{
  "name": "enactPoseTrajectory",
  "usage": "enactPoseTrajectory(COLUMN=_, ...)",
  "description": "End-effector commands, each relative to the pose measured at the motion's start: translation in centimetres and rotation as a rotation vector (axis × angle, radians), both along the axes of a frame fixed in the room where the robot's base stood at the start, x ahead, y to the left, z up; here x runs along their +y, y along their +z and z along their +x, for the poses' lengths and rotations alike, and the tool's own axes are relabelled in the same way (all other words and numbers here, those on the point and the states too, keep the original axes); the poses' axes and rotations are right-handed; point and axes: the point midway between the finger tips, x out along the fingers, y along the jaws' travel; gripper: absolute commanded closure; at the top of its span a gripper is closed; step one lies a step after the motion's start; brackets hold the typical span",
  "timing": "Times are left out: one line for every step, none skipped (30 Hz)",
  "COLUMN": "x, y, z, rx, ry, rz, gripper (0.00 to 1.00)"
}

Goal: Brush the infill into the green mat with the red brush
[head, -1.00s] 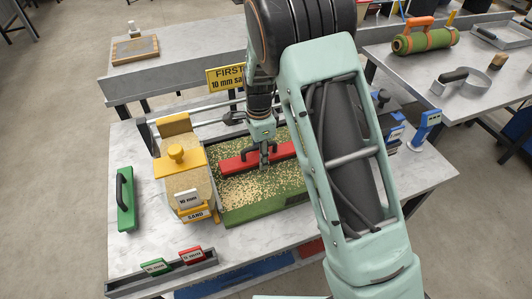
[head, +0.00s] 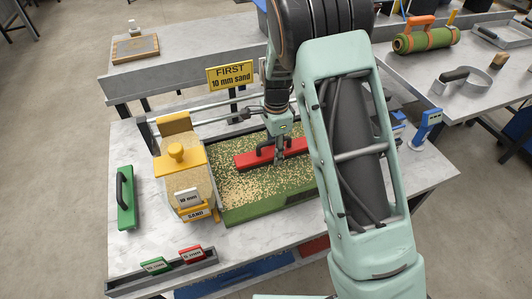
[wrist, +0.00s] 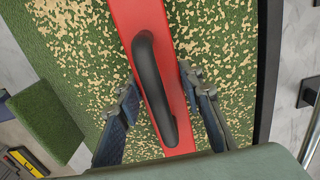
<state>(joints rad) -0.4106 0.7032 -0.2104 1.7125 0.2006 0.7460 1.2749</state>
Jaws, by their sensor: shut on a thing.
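The red brush (head: 245,161) has a long red body and a black loop handle (wrist: 147,65). It lies across the green mat (head: 270,207), which sits in a dark-edged frame on the bench. Tan infill (head: 236,188) is scattered in patches over the mat, with green showing between them; it also shows in the wrist view (wrist: 80,45). My gripper (head: 278,158) is shut on the brush's handle, one finger on each side in the wrist view (wrist: 158,78). My arm hides the mat's right end in the head view.
A yellow sand hopper (head: 176,153) labelled 10 mm stands against the mat's left side. A green block with a black handle (head: 126,203) lies at the bench's left. A tag rack (head: 175,265) is at the front edge. A yellow sign (head: 230,77) reads "FIRST 10 mm sand".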

Motion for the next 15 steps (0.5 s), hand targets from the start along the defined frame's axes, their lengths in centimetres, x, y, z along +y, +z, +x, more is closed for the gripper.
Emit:
enactPoseTrajectory(x=-0.6, y=0.0, z=0.3, rx=-0.001, ry=-0.004, rz=0.000, gripper=0.90)
enactPoseTrajectory(x=-0.8, y=0.0, z=0.4, rx=-0.001, ry=-0.004, rz=0.000, gripper=0.90)
enactPoseTrajectory(x=-1.2, y=0.0, z=0.6, rx=-0.001, ry=-0.003, rz=0.000, gripper=0.90)
enactPoseTrajectory(x=-1.5, y=0.0, z=0.7, rx=-0.001, ry=-0.002, rz=0.000, gripper=0.90)
enactPoseTrajectory(x=-1.8, y=0.0, z=0.8, rx=-0.001, ry=-0.003, rz=0.000, gripper=0.90)
enactPoseTrajectory(x=-2.1, y=0.0, z=0.9, rx=-0.001, ry=-0.004, rz=0.000, gripper=0.90)
enactPoseTrajectory(x=-2.4, y=0.0, z=1.0, rx=-0.001, ry=-0.004, rz=0.000, gripper=0.90)
enactPoseTrajectory(x=-2.7, y=0.0, z=1.1, rx=0.000, ry=-0.003, rz=0.000, gripper=0.90)
enactPoseTrajectory(x=-3.0, y=0.0, z=1.3, rx=0.000, ry=-0.002, rz=0.000, gripper=0.90)
enactPoseTrajectory(x=-3.3, y=0.0, z=1.4, rx=0.000, ry=-0.003, rz=0.000, gripper=0.90)
enactPoseTrajectory(x=-3.6, y=0.0, z=1.5, rx=0.000, ry=-0.003, rz=0.000, gripper=0.90)
enactPoseTrajectory(x=-4.0, y=0.0, z=1.7, rx=0.000, ry=-0.004, rz=0.000, gripper=0.90)
enactPoseTrajectory(x=-4.2, y=0.0, z=1.8, rx=0.000, ry=-0.003, rz=0.000, gripper=0.90)
enactPoseTrajectory(x=-4.5, y=0.0, z=1.9, rx=0.000, ry=-0.002, rz=0.000, gripper=0.90)
enactPoseTrajectory(x=-4.9, y=0.0, z=2.1, rx=0.000, ry=-0.003, rz=0.000, gripper=0.90)
